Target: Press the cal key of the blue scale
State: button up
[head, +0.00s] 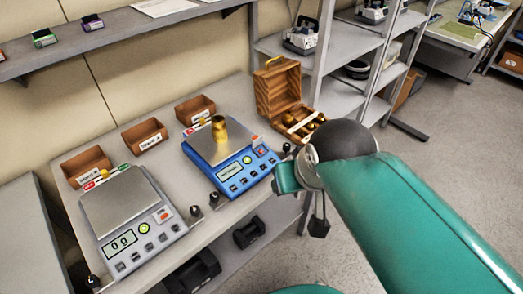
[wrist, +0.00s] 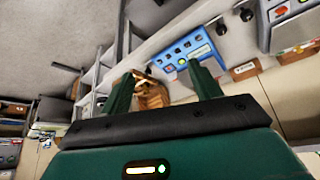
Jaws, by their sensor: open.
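The blue scale (head: 228,165) stands on the bench, a brass weight (head: 219,130) on its steel pan. Its front panel has a display, a green round key, a red key and a row of small dark keys; I cannot read which is cal. In the wrist view the blue scale (wrist: 183,50) lies beyond my fingers, its keys facing me. My gripper (wrist: 163,80) is open and empty, its two green fingers spread apart. In the head view my gripper (head: 286,178) is right of the blue scale's front corner, apart from its keys, partly hidden by my wrist.
A grey scale (head: 130,214) reading 0 g stands at the left. An open wooden weight box (head: 277,91) stands right of the blue scale. Wooden bins (head: 145,135) line the back. Small dark knobs (head: 214,199) stand near the bench front. Shelves (head: 345,45) stand behind; open floor (head: 460,150) lies right.

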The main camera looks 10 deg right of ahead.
grip_shut()
dwell(1.5)
